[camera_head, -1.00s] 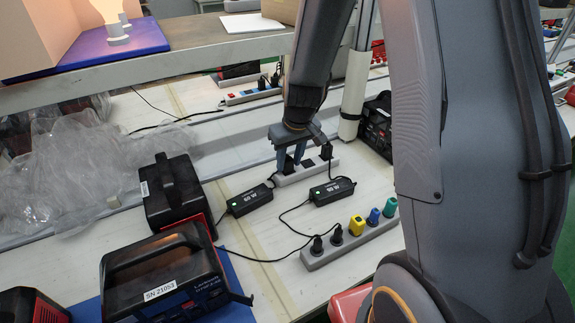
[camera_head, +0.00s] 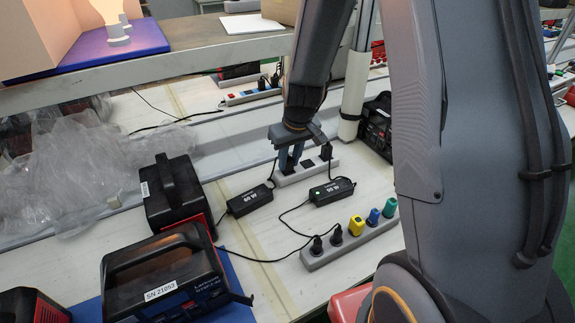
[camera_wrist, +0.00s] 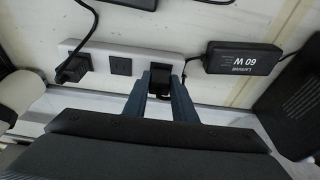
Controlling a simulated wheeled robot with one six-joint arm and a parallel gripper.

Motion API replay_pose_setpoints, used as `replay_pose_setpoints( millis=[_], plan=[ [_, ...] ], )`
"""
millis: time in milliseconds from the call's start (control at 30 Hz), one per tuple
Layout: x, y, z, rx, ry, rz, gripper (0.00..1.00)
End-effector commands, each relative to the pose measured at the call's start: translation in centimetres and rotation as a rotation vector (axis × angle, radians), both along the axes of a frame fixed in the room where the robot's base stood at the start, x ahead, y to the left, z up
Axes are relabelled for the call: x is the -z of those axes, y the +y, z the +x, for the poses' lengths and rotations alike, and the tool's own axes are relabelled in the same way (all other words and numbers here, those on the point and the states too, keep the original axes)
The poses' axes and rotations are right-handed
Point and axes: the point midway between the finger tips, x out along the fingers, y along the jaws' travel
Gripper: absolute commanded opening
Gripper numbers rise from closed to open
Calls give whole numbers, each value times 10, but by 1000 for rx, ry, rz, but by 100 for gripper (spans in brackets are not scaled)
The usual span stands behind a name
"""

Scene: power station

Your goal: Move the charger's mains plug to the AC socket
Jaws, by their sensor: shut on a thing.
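My gripper (camera_head: 290,160) reaches down to the left end of the rear white socket strip (camera_head: 290,182). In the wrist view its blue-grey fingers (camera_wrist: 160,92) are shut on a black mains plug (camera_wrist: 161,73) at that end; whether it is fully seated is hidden. A cord runs from there to the left charger (camera_head: 250,201), marked 60 W in the wrist view (camera_wrist: 242,58). A second black plug (camera_head: 326,151) stands at the strip's other end, with an empty socket (camera_wrist: 121,66) between. The right charger (camera_head: 332,191) shows a green light.
The front strip (camera_head: 318,259) carries two black plugs and yellow, blue and green ones. Black-red power units (camera_head: 165,275) stand at left, clear plastic film (camera_head: 75,165) behind. A white post (camera_head: 354,95) and the shelf edge (camera_head: 150,65) are close to my arm.

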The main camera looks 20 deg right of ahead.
Motion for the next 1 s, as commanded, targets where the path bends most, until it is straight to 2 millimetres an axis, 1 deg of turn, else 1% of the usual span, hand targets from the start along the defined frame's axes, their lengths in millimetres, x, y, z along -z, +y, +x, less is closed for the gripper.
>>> replay_pose_setpoints(
  millis=[1000],
  plan=[
    [-37,0,0,0,0,0,0]
  ],
)
